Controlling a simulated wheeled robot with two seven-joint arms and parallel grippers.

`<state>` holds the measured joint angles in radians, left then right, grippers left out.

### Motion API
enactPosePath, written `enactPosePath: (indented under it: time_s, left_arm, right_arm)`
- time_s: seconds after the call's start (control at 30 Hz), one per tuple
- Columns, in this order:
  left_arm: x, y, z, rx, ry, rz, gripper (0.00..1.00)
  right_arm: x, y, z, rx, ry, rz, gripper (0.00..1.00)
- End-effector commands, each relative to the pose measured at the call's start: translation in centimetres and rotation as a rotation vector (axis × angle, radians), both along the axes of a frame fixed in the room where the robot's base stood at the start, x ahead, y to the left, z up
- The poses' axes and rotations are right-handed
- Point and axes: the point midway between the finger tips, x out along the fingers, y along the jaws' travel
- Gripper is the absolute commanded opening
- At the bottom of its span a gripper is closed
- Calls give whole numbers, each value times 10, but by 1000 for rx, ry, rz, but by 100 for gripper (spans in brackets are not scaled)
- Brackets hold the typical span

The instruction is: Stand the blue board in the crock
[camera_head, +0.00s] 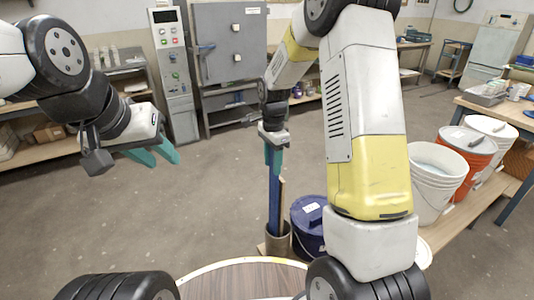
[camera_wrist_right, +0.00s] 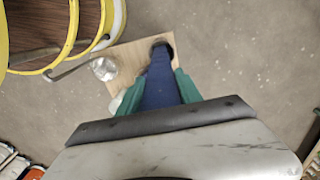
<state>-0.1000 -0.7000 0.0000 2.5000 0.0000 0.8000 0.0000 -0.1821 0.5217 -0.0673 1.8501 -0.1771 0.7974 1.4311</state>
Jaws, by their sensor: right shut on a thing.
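The blue board (camera_head: 274,195) is long and narrow and stands nearly upright. My right gripper (camera_head: 273,152) is shut on its upper end. The board's lower end meets the mouth of the grey-brown crock (camera_head: 279,246) and seems to be inside the rim; how deep I cannot tell. In the right wrist view the board (camera_wrist_right: 161,85) runs away between the green fingers of my right gripper (camera_wrist_right: 162,88) to the crock's dark opening (camera_wrist_right: 165,46). A pale wooden strip (camera_head: 282,192) shows beside the board at the crock. My left gripper (camera_head: 160,154) is open and empty, far from the crock.
A dark blue bucket (camera_head: 306,240) stands right beside the crock. A round wooden top with a yellow rim (camera_head: 240,262) lies in front. White and orange buckets (camera_head: 466,150) stand on a bench at the right. The floor left of the crock is clear.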

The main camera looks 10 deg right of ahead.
Motion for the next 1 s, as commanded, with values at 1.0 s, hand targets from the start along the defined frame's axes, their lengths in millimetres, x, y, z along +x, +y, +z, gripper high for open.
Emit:
enactPosePath:
  time_s: [1.0]
  left_arm:
    - [0,0,0,0,0,0,34]
  right_arm:
    - [0,0,-40,0,1,0,0]
